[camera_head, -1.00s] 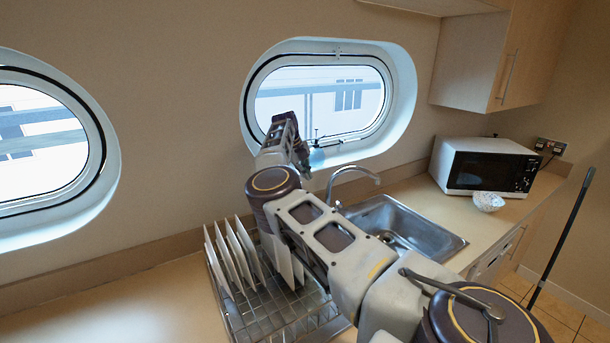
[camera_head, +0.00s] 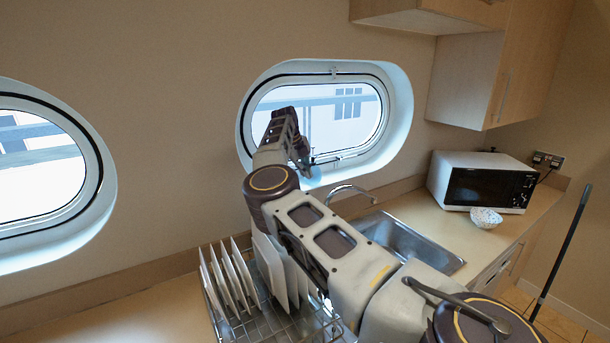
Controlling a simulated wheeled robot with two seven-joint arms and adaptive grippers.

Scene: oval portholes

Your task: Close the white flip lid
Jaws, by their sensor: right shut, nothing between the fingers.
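I cannot make out a separate white flip lid. The nearest match in the head view is the right oval porthole (camera_head: 393,125), with a white surround, a dark-edged pane and a small fitting at its top and a latch-like bar (camera_head: 345,155) along its bottom. My right gripper (camera_head: 305,168) is shut and empty in front of the porthole's lower left edge, left of the bar. Whether it touches the frame cannot be told. My right arm hides part of the lower left of the pane. My left gripper is out of view.
A dish rack (camera_head: 265,328) with several white plates stands below my right arm. A sink (camera_head: 415,245) with a tap (camera_head: 350,189) lies to its right. A microwave (camera_head: 485,180) and a bowl (camera_head: 485,218) are further right. A wall cupboard (camera_head: 465,80) hangs above.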

